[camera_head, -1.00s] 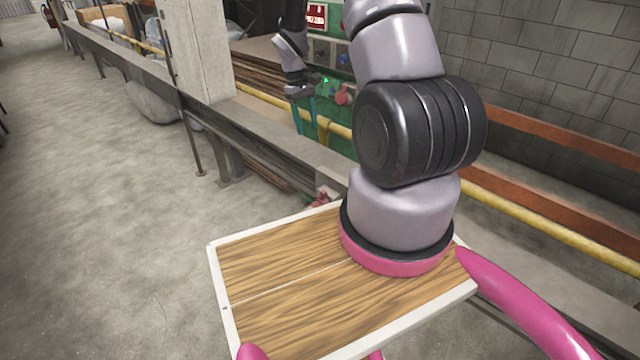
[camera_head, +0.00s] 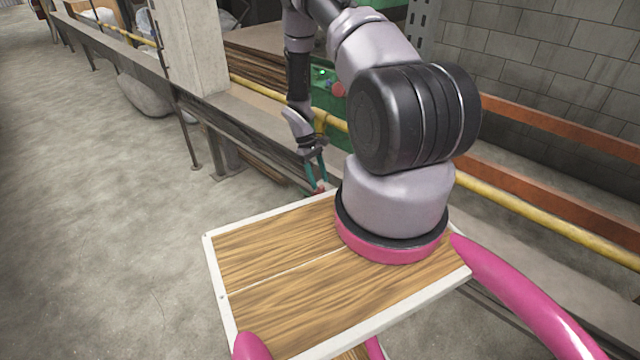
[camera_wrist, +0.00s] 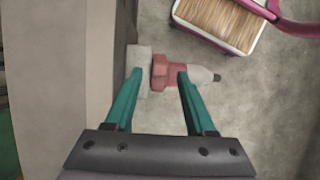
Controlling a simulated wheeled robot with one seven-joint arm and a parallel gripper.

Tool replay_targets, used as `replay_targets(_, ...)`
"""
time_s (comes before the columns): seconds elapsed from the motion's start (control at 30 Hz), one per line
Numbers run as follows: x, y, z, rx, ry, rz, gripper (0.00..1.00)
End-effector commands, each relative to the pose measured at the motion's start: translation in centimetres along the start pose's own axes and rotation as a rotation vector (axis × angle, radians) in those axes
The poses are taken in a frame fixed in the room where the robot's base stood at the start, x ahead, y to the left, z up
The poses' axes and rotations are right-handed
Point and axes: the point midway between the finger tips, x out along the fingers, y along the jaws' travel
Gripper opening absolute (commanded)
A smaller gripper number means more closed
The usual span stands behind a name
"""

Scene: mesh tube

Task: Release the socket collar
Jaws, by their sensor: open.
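The socket collar (camera_wrist: 160,73) is a red ring-shaped part around a grey fitting in the wrist view. A pale block (camera_wrist: 138,58) adjoins it on the left, and a grey nozzle with a dark tip (camera_wrist: 202,74) sticks out to the right. My gripper (camera_wrist: 158,78) is open, with its teal fingertips on either side of the red part; I cannot tell whether they touch it. In the head view my gripper (camera_head: 316,188) points down beyond the wooden platform, and a small bit of red shows at its fingertips.
My wooden-topped base platform (camera_head: 270,300) shows at the top of the wrist view too. A grey rail (camera_head: 262,150) and a yellow pipe (camera_head: 265,97) run along the wall side. A concrete pillar (camera_head: 190,50) stands at the left. The floor (camera_head: 100,220) at left is clear.

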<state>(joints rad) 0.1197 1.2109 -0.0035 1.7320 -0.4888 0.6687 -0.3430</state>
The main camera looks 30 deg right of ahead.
Motion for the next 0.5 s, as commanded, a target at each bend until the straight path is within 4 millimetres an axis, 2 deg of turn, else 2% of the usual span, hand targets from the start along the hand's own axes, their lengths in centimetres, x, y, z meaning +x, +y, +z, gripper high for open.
replay_targets(0.1,1.4,0.0,0.0,0.0,-0.001,0.0,0.55)
replay_targets(0.2,2.0,0.0,0.0,0.0,0.0,0.0,0.55)
replay_targets(0.5,2.2,0.1,0.0,0.0,0.001,0.001,0.55)
